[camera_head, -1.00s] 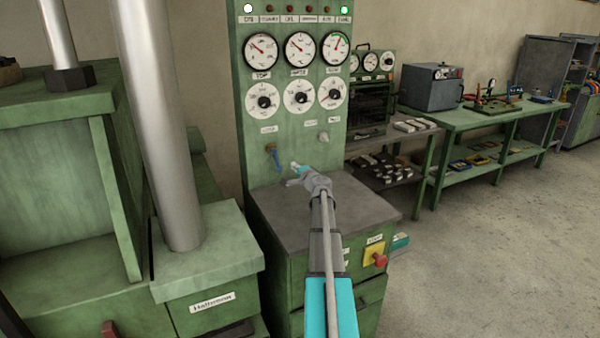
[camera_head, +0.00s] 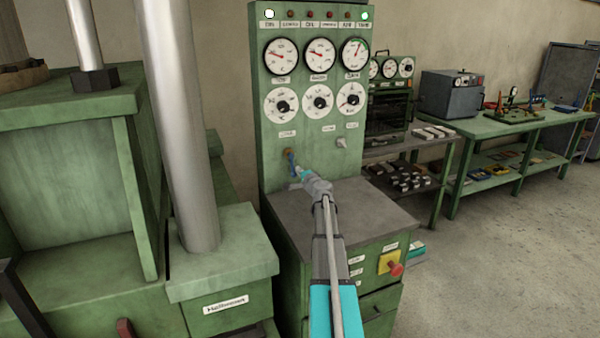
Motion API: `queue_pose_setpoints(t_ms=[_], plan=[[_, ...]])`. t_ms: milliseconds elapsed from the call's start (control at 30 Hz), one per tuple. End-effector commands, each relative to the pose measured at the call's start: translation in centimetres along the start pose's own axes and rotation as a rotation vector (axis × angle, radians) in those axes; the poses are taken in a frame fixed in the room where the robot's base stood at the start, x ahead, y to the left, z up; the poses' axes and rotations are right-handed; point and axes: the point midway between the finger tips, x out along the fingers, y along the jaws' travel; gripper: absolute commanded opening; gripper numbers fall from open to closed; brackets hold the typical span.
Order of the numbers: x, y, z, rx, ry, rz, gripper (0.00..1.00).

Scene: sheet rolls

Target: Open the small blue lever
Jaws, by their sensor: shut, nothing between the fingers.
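The small blue lever (camera_head: 291,160) hangs down from a brass-coloured fitting on the lower left of the green gauge panel (camera_head: 330,165). My gripper (camera_head: 299,173) is at the lever's lower end, just to its right in the picture. It is small in view and partly hidden by my own wrist; its fingers look shut with nothing held. I cannot tell whether the fingers touch the lever.
A grey cabinet top (camera_head: 345,212) lies under my arm, with a red button (camera_head: 396,269) on the cabinet front. A metal column (camera_head: 180,120) stands at left. A grey knob (camera_head: 342,141) sits right of the lever. Floor at right is clear.

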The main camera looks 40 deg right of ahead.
Motion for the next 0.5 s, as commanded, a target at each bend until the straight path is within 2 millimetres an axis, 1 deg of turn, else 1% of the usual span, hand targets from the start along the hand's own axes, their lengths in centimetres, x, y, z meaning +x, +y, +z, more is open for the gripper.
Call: queue_pose_setpoints(t_ms=[100, 167, 500], plan=[[0.1, 0.1, 1.1, 0.000, -0.003, 0.000, 0.00], [0.2, 0.1, 1.4, 0.000, -0.004, 0.000, 0.00], [0.2, 0.1, 1.5, -0.001, -0.007, -0.001, 0.00]])
